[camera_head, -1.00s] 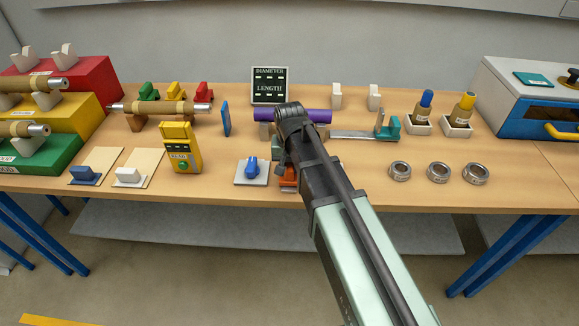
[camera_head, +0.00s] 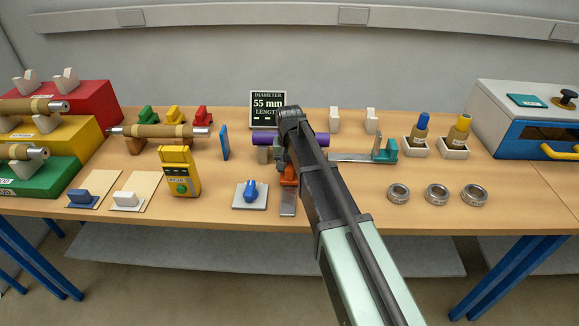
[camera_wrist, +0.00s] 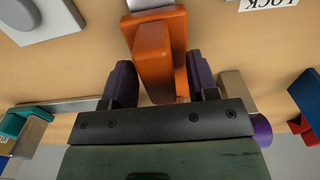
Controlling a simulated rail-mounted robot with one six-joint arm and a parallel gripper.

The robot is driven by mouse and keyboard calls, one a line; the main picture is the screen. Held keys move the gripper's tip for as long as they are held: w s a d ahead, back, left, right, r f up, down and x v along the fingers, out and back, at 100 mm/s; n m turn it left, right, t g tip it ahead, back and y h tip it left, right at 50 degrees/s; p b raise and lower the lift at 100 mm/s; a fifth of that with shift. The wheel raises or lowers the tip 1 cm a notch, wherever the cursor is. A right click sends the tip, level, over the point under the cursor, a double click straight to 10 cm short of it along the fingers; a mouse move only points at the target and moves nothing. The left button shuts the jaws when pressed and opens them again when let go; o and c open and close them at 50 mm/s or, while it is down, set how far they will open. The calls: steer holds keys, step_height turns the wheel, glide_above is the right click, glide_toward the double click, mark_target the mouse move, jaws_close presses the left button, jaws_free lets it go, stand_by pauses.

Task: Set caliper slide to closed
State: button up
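The orange caliper slide (camera_head: 289,175) sits on a short metal bar (camera_head: 288,207) in front of the purple cylinder (camera_head: 262,138). In the wrist view the orange slide (camera_wrist: 155,60) stands between the two dark purple fingers of my gripper (camera_wrist: 160,84). The fingers straddle it, with narrow gaps seeming to show beside its grip. In the head view my wrist and arm hide the fingers and part of the slide. The display (camera_head: 268,104) reads 55 mm under DIAMETER and dashes under LENGTH. A second caliper with a teal slide (camera_head: 384,150) lies to the right.
A blue knob on a grey plate (camera_head: 250,194) is close left of the orange caliper. A yellow device (camera_head: 180,172) stands further left. Several metal rings (camera_head: 437,194) lie at right.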

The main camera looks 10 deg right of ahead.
step_height(320, 180, up, 11)
steer(key=p, duration=1.1)
steer(key=shift+f, duration=0.1)
steer(key=s+d+n, duration=0.2)
steer(key=s, duration=2.2)
steer(key=shift+d+f+n+b, duration=0.2)
steer(key=shift+d+n+b, duration=0.1)
steer(key=shift+d, duration=0.1)
steer(key=shift+s, duration=0.1)
